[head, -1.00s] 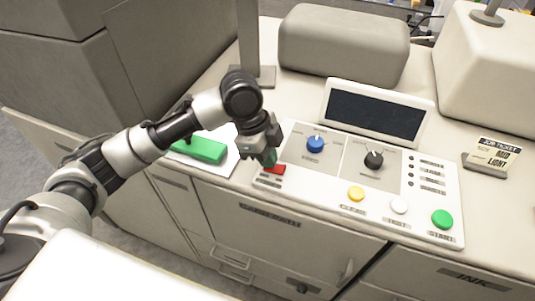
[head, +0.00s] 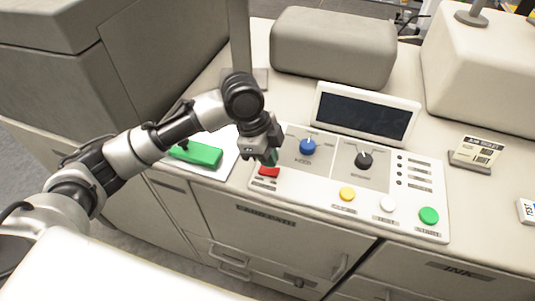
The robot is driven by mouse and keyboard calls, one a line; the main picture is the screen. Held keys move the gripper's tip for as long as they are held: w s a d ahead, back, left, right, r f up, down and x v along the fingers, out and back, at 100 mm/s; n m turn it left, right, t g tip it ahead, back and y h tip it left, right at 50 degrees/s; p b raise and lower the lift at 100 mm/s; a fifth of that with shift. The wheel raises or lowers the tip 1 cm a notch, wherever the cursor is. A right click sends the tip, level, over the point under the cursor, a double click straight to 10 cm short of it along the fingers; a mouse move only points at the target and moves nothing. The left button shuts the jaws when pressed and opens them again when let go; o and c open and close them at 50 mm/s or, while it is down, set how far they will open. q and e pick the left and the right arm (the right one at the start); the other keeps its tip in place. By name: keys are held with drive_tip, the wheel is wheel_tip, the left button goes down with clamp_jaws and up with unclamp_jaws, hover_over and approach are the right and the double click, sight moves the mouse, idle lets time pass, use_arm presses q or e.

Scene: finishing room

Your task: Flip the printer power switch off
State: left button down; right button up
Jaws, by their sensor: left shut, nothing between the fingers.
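The red power switch (head: 268,172) sits at the left end of the white control panel (head: 312,187). My left gripper (head: 268,160) points down at the switch, its fingertips shut and empty at the switch's upper edge. I cannot tell whether the fingertips touch it. The fingers hide part of the switch's far side. My right gripper is not in view.
The panel also has a blue knob (head: 307,146), a black knob (head: 364,160), and yellow (head: 347,193), white (head: 387,203) and green (head: 429,215) buttons. A dark screen (head: 365,114) stands behind. A green block (head: 196,153) lies left of my gripper.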

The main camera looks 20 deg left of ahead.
use_arm(q)
drive_tip(key=p+v, duration=0.2)
drive_tip(key=shift+d+r, duration=0.2)
drive_tip(key=shift+r, duration=0.25)
drive_tip(key=shift+a+r, duration=0.2)
drive_tip(key=shift+a, duration=0.1)
drive_tip(key=a+b+v, duration=0.1)
drive_tip(key=b+v, duration=0.2)
drive_tip(key=v, duration=0.6)
drive_tip(key=shift+a+f, duration=0.2)
drive_tip(key=shift+a, duration=0.05)
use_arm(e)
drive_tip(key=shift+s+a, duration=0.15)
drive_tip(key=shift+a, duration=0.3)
